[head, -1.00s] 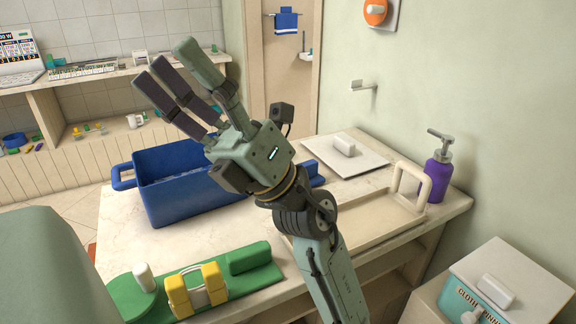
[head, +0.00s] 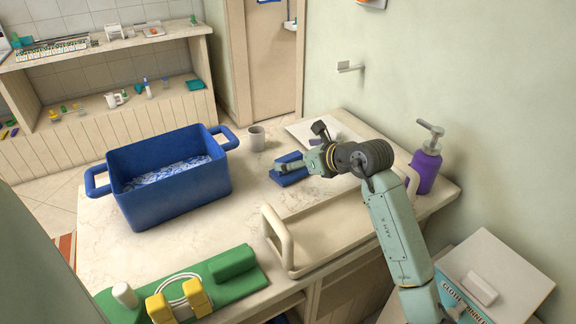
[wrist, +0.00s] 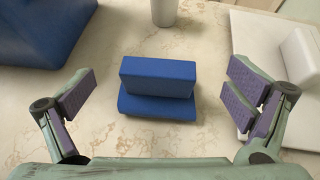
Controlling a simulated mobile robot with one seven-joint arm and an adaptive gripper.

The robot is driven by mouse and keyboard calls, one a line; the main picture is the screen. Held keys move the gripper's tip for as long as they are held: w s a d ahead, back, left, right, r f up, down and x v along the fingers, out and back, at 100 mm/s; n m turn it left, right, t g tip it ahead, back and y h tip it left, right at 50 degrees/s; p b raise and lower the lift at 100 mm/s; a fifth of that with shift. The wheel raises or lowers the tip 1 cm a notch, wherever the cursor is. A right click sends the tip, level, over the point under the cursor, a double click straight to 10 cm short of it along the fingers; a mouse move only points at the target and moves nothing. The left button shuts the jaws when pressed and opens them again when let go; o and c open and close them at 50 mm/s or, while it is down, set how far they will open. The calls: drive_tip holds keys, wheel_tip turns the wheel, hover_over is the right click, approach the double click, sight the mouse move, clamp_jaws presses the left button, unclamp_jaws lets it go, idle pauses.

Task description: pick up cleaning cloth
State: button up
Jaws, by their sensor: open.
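A blue piece (head: 285,171), a flat slab with an upright block on top, lies on the pale marble counter; I take it to be the cleaning cloth. In the wrist view the blue piece (wrist: 158,80) is centred between my spread fingers, clear of both.
A blue tub (head: 170,195) stands left and a grey cup (head: 257,139) behind. A white lidded board (wrist: 270,60) lies close by my right finger. Bare marble lies around the blue piece.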

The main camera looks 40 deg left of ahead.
sight(285, 157)
drive_tip(key=p+x, duration=0.1)
drive_tip(key=x, duration=0.1)
drive_tip(key=p+x, duration=0.1)
drive_tip(key=x, duration=0.1)
drive_tip(key=p+x, duration=0.1)
drive_tip(key=x, duration=0.1)
drive_tip(key=shift+s+a+f, duration=0.2)
drive_tip(key=shift+w+a+f, duration=0.1)
drive_tip(key=shift+a+f, duration=0.1)
drive_tip(key=shift+c, duration=0.3)
drive_tip(key=c, duration=1.2)
drive_tip(key=shift+r, duration=0.1)
